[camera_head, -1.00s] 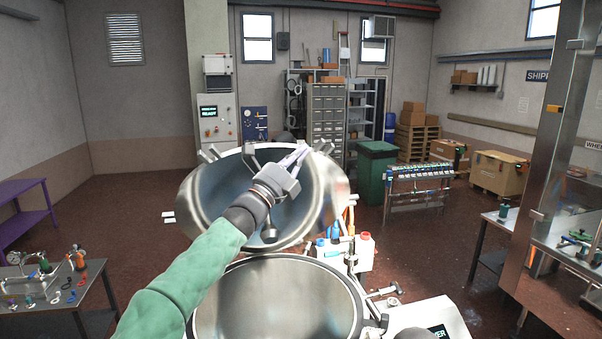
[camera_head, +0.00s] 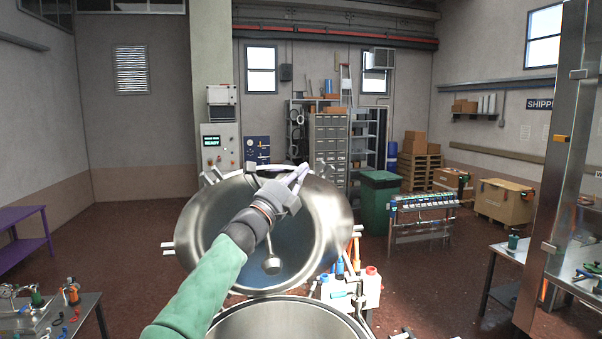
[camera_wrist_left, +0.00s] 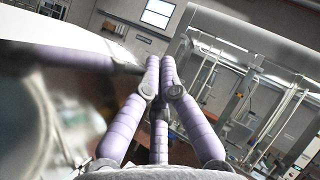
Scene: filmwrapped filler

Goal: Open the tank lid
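The steel tank (camera_head: 290,312) stands low in the middle of the head view, its round mouth uncovered. Its domed lid (camera_head: 325,225) is tilted up behind the mouth, with the shiny inner face towards me. My left gripper (camera_head: 301,175) lies in front of the lid, with its fingers by the upper rim. In the left wrist view its lilac fingers (camera_wrist_left: 160,62) come together at the tips, with no thing clearly seen between them. A pale curved surface fills the left of that view, blurred. My right gripper is not in view.
White canisters (camera_head: 372,285) with coloured caps stand just right of the tank. A side table (camera_head: 90,318) with fittings is at the left and a steel bench (camera_head: 510,252) at the right. Floor (camera_head: 425,280) shows clear beyond the canisters.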

